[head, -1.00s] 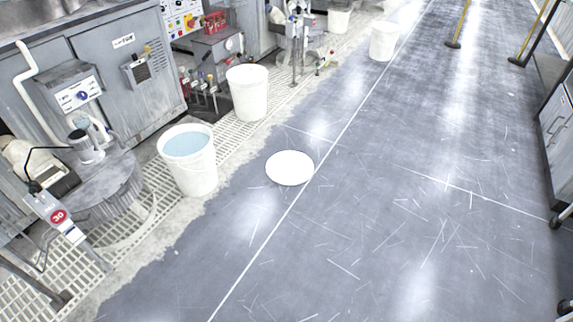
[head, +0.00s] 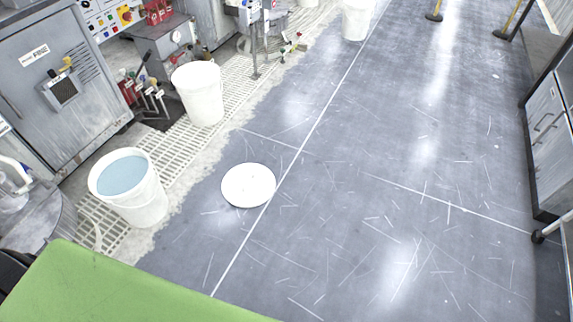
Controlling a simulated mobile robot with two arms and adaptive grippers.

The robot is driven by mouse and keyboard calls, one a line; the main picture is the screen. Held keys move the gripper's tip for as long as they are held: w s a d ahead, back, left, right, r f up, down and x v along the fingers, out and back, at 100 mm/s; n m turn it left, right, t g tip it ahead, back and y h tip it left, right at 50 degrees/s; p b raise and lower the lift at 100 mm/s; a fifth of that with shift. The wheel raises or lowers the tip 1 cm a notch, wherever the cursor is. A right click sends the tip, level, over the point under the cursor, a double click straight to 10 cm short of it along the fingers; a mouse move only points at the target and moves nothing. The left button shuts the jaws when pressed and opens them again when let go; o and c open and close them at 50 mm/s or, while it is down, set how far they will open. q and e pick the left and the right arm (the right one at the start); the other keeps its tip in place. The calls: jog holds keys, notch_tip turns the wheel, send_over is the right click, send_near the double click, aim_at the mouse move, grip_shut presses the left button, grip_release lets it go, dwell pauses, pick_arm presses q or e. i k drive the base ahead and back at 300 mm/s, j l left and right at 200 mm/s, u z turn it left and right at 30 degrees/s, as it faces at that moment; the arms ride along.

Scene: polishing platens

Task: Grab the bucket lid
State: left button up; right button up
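The bucket lid (head: 248,185) is a white round disc lying flat on the grey floor, left of the middle in the head view, with its right edge at the white floor line. A white bucket (head: 143,196) filled with bluish liquid stands to the left of the lid, open at the top. Neither of my grippers is in view.
A green surface (head: 110,285) fills the lower left corner. Another white bucket (head: 200,96) stands farther back by the grey cabinets (head: 60,80), and one more (head: 356,18) beyond. White floor grating (head: 165,150) runs along the left. The floor right of the lid is clear; a cabinet (head: 548,140) borders the right.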

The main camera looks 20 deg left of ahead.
aim_at(245, 185)
jog(key=i+l, duration=0.1)
jog(key=i, duration=0.8)
jog(key=i+u, duration=0.1)
jog(key=i, duration=0.8)
jog(key=i+l+u, duration=0.1)
jog(key=i+u, duration=0.2)
jog(key=u, duration=0.2)
jog(key=i+l+u, duration=0.2)
jog(key=u, duration=0.25)
jog(key=i+l+u, duration=0.35)
jog(key=u, duration=0.15)
jog(key=i+l+u, duration=0.15)
jog(key=l+u, duration=0.35)
jog(key=i+j, duration=0.05)
jog(key=j, duration=0.1)
